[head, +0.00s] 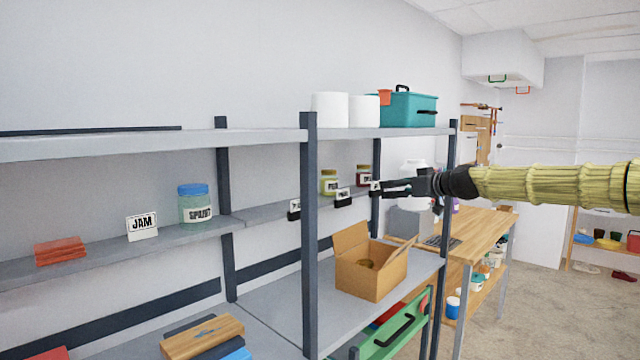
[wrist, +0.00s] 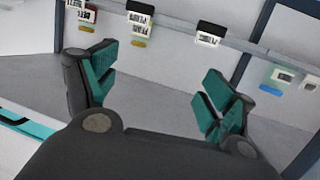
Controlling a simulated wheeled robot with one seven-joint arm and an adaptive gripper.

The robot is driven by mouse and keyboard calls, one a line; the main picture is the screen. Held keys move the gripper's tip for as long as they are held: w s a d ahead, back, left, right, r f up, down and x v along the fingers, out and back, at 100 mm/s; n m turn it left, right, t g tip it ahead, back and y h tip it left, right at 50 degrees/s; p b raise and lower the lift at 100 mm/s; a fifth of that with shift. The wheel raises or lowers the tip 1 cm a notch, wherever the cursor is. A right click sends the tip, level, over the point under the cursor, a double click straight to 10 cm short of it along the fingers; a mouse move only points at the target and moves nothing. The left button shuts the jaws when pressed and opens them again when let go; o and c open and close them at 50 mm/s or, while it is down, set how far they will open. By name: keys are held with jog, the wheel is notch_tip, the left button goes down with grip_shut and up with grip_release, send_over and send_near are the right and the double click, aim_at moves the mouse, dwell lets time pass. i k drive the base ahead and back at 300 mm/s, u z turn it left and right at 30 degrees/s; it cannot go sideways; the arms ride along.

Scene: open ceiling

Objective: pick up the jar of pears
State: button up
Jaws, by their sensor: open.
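A small jar with yellow-green contents and a white label (head: 329,184) stands on the middle shelf in the head view; its print is too small to read surely, but it looks like the jar of pears. It also shows at the top of the wrist view (wrist: 138,30), partly behind a black-and-white shelf tag (wrist: 140,8). A dark red jar (head: 363,174) stands to its right in the head view. My gripper (head: 380,188) points left in front of the shelf, near the red jar. In the wrist view its green-padded fingers (wrist: 160,95) are wide apart and empty, clear of the jar.
Shelf tags (head: 343,194) hang on the shelf edge. A dark upright post (head: 309,240) stands left of the jars. An open cardboard box (head: 371,275) sits on the shelf below. A blue-lidded jar (head: 195,205) and a JAM sign (head: 142,227) stand farther left.

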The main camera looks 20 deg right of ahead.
aim_at(329, 179)
jog(key=i, duration=1.1)
